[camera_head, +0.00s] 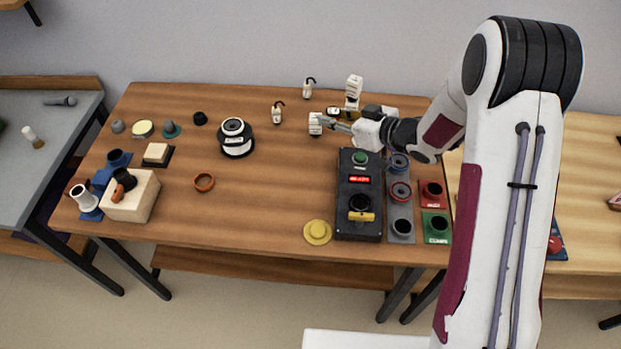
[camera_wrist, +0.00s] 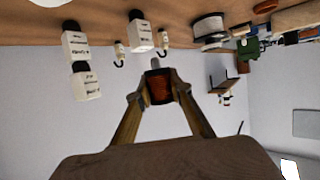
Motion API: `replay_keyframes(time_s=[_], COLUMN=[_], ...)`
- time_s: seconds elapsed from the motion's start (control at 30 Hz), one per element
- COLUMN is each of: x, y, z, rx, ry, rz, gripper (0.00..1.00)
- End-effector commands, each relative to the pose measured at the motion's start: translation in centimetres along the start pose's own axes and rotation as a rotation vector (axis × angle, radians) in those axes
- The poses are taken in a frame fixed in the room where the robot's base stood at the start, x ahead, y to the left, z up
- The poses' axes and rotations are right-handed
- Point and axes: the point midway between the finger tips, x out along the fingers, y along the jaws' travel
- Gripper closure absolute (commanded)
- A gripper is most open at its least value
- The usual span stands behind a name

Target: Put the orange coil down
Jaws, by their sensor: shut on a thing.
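My gripper (camera_wrist: 160,88) is shut on the orange coil (camera_wrist: 159,90), a short orange-brown cylinder with a dark upper end, held between the two fingertips in the wrist view. A small grey piece shows just beyond its upper end. In the head view my gripper (camera_head: 332,124) is over the back of the brown table (camera_head: 270,215), right of the middle. The coil cannot be made out there, and the gap between it and the table is unclear.
White labelled blocks (camera_head: 354,86) and small hooked pieces (camera_head: 277,113) stand near my gripper. A black-and-white round unit (camera_head: 237,139) is to the left. A black test box (camera_head: 359,213) is in front.

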Motion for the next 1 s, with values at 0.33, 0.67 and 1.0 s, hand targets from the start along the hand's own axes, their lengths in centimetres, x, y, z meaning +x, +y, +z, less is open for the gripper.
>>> replay_keyframes(time_s=[0.33,0.67,1.0], x=[5.4,8.1,9.3], y=[0.7,1.1,1.2], z=[-6.7,-11.4,-14.2], rx=[0.057,0.113,0.154], ry=[0.002,0.002,0.003], rz=[0.14,0.27,0.368], gripper=[1.0,1.0,1.0])
